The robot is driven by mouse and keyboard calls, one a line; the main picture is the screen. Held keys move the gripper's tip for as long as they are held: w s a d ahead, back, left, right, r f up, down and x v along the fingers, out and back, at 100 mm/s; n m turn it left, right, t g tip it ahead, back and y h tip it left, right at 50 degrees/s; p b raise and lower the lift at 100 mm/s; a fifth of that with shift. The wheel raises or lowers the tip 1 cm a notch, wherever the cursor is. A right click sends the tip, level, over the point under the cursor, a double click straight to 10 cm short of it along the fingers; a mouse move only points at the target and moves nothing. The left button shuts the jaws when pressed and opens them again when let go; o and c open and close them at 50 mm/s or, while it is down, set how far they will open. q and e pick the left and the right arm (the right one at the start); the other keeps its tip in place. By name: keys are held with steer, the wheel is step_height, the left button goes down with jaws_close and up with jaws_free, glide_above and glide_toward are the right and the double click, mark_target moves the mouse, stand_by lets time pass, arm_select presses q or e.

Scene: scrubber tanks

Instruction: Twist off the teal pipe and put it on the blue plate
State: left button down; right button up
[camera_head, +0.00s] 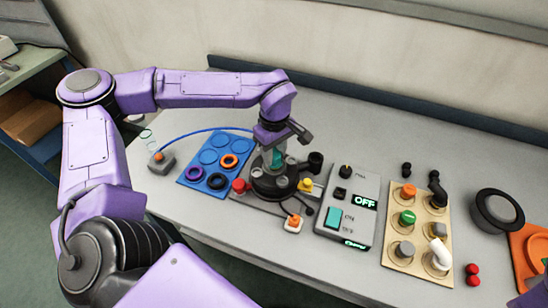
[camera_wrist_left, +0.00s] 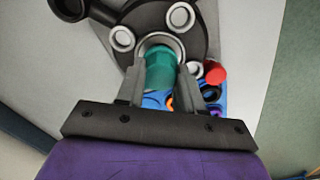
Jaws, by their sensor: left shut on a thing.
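The teal pipe (camera_head: 277,157) stands over the black round hub (camera_head: 270,186), largely hidden by my left gripper (camera_head: 272,152). In the left wrist view, the gripper (camera_wrist_left: 158,90) is shut around the teal pipe (camera_wrist_left: 160,68), one finger on each side. The pipe's far end meets a pale-rimmed port on the hub (camera_wrist_left: 195,40); I cannot tell how deep it sits. The blue plate (camera_head: 232,143) lies left of the hub, with round marked spots, some empty. Orange, purple and black rings lie on it. My right gripper is not in view.
A grey control box (camera_head: 347,205) reading OFF stands right of the hub. Further right are a tan board (camera_head: 420,225) with coloured caps and fittings, and a black round container (camera_head: 497,211). A blue hose (camera_head: 190,133) runs behind the plate from a grey box (camera_head: 161,162).

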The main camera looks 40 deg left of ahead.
arm_select(q)
steer(key=shift+r+n+p, duration=0.1)
steer(key=shift+n+p, duration=0.25)
steer(key=shift+n, duration=0.45)
jaws_free()
stand_by(0.4)
stand_by(0.3)
